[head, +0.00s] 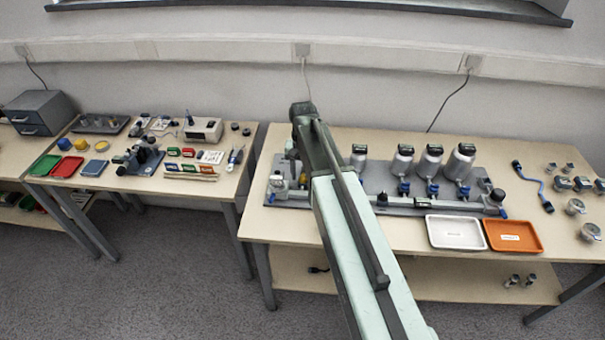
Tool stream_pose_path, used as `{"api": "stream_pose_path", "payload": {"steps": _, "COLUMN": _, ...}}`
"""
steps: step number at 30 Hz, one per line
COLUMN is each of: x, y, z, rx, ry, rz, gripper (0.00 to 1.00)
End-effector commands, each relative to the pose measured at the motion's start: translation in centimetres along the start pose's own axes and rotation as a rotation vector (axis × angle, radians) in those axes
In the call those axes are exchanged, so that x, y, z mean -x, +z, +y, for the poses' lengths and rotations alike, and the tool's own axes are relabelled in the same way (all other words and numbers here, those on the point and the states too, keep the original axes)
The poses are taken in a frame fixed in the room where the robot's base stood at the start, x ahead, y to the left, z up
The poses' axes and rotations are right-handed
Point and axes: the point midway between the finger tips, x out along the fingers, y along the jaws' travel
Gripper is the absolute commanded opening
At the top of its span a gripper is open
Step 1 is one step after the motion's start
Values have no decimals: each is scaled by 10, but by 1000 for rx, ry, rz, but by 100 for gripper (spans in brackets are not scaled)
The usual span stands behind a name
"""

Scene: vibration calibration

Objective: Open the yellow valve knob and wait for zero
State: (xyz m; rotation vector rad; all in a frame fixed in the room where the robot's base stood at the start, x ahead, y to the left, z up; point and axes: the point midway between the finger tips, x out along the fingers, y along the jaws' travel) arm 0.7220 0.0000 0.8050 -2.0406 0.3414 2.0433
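A grey board (380,180) on the right table carries a pipe assembly with several silver canisters (402,163), dark gauges on top and blue valves (432,188) below. A small yellow part (303,179) shows at the board's left end, close beside my arm; it may be the yellow valve knob, but it is too small to tell its position. My arm reaches over the board's left part. My gripper (293,171) hangs down from the arm's far end near the yellow part. Its fingers are too small and partly hidden, so contact and opening cannot be told. The gauge readings are not legible.
A white tray (456,246) and an orange tray (512,250) lie at the right table's front edge. A blue hose (530,180) and loose gauges (561,183) lie to the right. A gap separates this table from the left table (215,184), which holds tools and small trays.

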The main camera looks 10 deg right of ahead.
Motion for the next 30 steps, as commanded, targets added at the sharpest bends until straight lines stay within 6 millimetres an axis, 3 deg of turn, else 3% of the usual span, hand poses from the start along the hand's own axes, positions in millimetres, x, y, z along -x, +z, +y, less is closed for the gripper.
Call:
{"api": "stream_pose_path", "payload": {"steps": 11, "x": 4, "y": 0, "z": 0, "rx": 1, "ry": 0, "rz": 1, "gripper": 48}}
{"api": "stream_pose_path", "payload": {"steps": 14, "x": 14, "y": 0, "z": 0, "rx": 1, "ry": 0, "rz": 1, "gripper": 48}}
{"api": "stream_pose_path", "payload": {"steps": 24, "x": 74, "y": 0, "z": 0, "rx": 1, "ry": 0, "rz": 1, "gripper": 48}}
{"api": "stream_pose_path", "payload": {"steps": 30, "x": 80, "y": 0, "z": 0, "rx": 1, "ry": 0, "rz": 0, "gripper": 48}}
